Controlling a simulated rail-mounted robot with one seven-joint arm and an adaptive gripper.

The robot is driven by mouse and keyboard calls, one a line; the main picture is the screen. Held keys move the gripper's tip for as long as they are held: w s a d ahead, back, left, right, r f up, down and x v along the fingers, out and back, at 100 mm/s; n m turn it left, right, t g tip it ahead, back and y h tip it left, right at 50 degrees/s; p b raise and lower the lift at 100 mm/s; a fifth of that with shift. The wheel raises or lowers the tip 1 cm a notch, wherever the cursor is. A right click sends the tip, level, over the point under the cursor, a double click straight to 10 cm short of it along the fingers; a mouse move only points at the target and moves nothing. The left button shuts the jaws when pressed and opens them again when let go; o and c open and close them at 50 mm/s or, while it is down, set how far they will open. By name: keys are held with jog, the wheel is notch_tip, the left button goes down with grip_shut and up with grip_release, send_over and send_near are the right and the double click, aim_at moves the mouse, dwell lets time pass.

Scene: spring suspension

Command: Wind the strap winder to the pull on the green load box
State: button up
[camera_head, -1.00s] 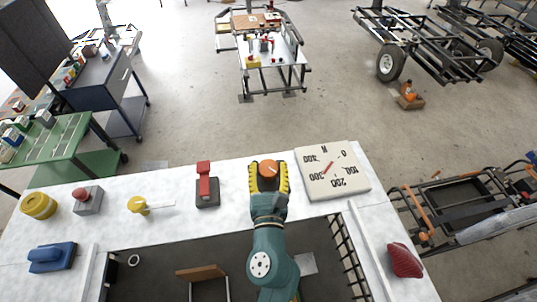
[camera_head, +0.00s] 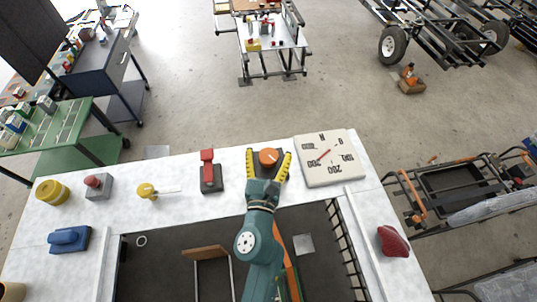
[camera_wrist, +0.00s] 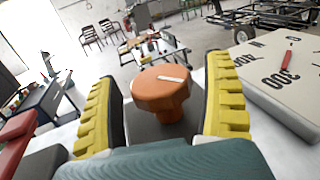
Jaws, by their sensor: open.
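The winder appears to be the orange round knob (camera_head: 268,157) on a dark base at the bench's far edge. It also shows in the wrist view (camera_wrist: 161,90), with a pale mark on top. My gripper (camera_head: 268,162) is open, with yellow ridged fingers on either side of the knob; in the wrist view (camera_wrist: 165,105) gaps show between knob and fingers. A cream dial plate (camera_head: 343,172) with a red needle (camera_head: 323,155) and printed numbers stands right of the knob; the exact reading is unclear. A green and orange strip beside my arm is mostly hidden; I cannot tell whether it is the load box.
A red-handled switch (camera_head: 207,170) stands left of the knob. Further left are a yellow knob (camera_head: 146,190), a red button box (camera_head: 98,186), a yellow cylinder (camera_head: 52,192) and a blue block (camera_head: 69,239).

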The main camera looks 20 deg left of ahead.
aim_at(267, 165)
jog(key=shift+s, duration=0.1)
jog(key=v, duration=0.7)
jog(key=shift+s+d, duration=0.1)
jog(key=shift+s, duration=0.05)
dwell(1.5)
